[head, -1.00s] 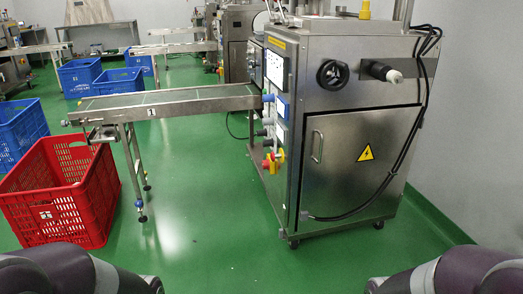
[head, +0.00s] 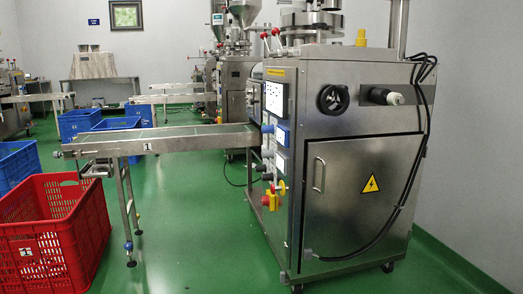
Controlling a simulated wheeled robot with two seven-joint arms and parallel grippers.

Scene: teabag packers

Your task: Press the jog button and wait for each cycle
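The steel teabag packing machine (head: 355,170) stands right of centre in the head view. A control panel (head: 275,98) runs down its left face, seen at a steep angle. Below the screen are a blue knob or connector (head: 268,129), several small controls and a red and yellow switch (head: 272,198). I cannot tell which control is the jog button. Neither of my grippers is in view.
A conveyor (head: 165,141) reaches left from the machine. A red crate (head: 52,225) stands near its left end, with blue crates (head: 82,121) behind. Green floor (head: 185,240) is clear in front of the conveyor. A grey wall (head: 475,120) is at right.

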